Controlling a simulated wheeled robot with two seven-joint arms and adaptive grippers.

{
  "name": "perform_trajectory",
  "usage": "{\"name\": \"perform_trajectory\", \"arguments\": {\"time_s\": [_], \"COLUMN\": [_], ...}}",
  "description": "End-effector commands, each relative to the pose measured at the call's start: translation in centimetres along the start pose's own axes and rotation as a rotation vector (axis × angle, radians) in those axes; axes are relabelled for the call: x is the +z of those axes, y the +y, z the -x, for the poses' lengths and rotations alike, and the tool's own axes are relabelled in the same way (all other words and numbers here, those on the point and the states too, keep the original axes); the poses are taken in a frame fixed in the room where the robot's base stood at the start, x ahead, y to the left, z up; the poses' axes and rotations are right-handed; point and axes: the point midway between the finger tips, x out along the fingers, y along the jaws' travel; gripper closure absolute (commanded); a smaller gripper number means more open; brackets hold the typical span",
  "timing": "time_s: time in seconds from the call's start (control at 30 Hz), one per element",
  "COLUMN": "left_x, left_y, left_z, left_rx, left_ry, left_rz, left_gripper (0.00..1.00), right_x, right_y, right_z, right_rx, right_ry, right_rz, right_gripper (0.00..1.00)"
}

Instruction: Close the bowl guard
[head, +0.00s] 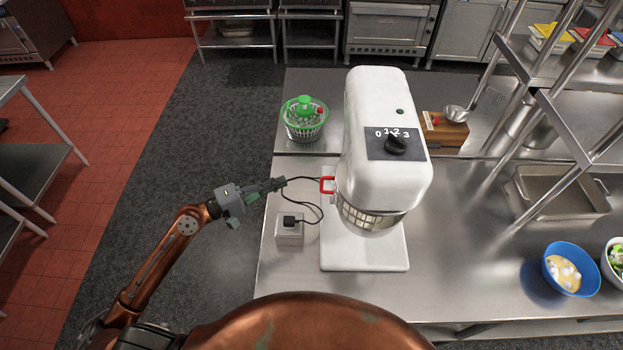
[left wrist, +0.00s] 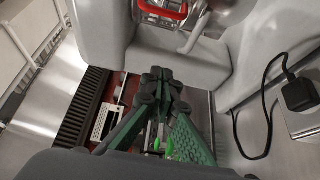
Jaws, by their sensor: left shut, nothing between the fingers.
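A white stand mixer (head: 385,110) stands on the steel counter. Its wire bowl guard (head: 370,216) curves around below the mixer head. The guard's red handle (head: 327,185) sticks out at the mixer's left side; it also shows at the top of the left wrist view (left wrist: 165,10). My left gripper (head: 280,183) is shut and empty, to the left of the red handle and apart from it. Its closed green-grey fingers (left wrist: 157,78) show below the handle in the left wrist view. My right gripper is not in view.
A power box (head: 289,233) with a plug and black cable sits near my left gripper. A green-lidded salad spinner (head: 304,118) stands behind it. A blue bowl (head: 571,269) and a steel pan (head: 558,193) are at the right. The counter right of the mixer base is clear.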

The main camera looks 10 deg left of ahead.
Motion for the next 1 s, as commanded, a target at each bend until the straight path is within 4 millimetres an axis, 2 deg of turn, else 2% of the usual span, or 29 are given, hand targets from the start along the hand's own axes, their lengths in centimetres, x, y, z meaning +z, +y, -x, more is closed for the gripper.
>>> {"name": "perform_trajectory", "arguments": {"time_s": [0.1, 0.23, 0.6, 0.7, 0.8, 1.0], "left_x": [1.2, 1.3, 1.4, 1.6, 3.1, 4.8], "left_y": [1.4, 1.8, 1.9, 1.8, 1.7, 1.6], "left_z": [-0.6, -2.0, -9.1, -10.5, -9.6, -8.9], "left_rx": [0.015, 0.019, 0.018, 0.016, 0.014, 0.014], "left_ry": [-0.029, -0.031, -0.029, -0.029, -0.028, -0.028], "left_rz": [0.010, 0.012, 0.012, 0.012, 0.012, 0.010], "left_gripper": [1.00, 1.00, 1.00, 1.00, 1.00, 1.00], "right_x": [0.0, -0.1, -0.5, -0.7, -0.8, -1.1], "right_y": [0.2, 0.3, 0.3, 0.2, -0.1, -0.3], "right_z": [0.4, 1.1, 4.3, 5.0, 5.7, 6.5], "right_rx": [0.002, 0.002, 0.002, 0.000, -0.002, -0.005], "right_ry": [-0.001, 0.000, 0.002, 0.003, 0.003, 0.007], "right_rz": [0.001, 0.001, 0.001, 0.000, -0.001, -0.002], "right_gripper": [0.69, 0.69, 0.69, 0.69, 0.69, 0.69]}}
